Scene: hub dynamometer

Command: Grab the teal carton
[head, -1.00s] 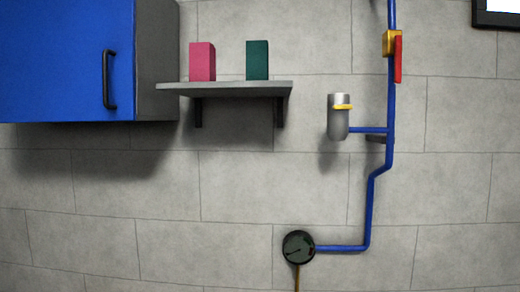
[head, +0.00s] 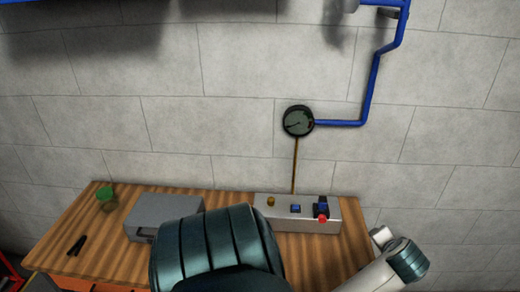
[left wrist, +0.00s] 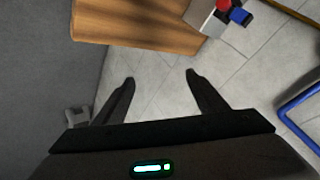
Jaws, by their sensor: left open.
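The teal carton is in neither current view. My left gripper (left wrist: 160,77) shows in the left wrist view with its two dark fingers spread apart. My right gripper is not in view. Parts of my own arms fill the lower middle and lower right of the head view.
A wooden bench (head: 85,228) stands against the tiled wall. On it are a grey case (head: 165,212), a green-topped jar (head: 106,198) and a control box (head: 265,217). A round gauge (head: 298,121) and blue pipe (head: 372,85) are on the wall. The left wrist view shows a blue tube (left wrist: 297,105).

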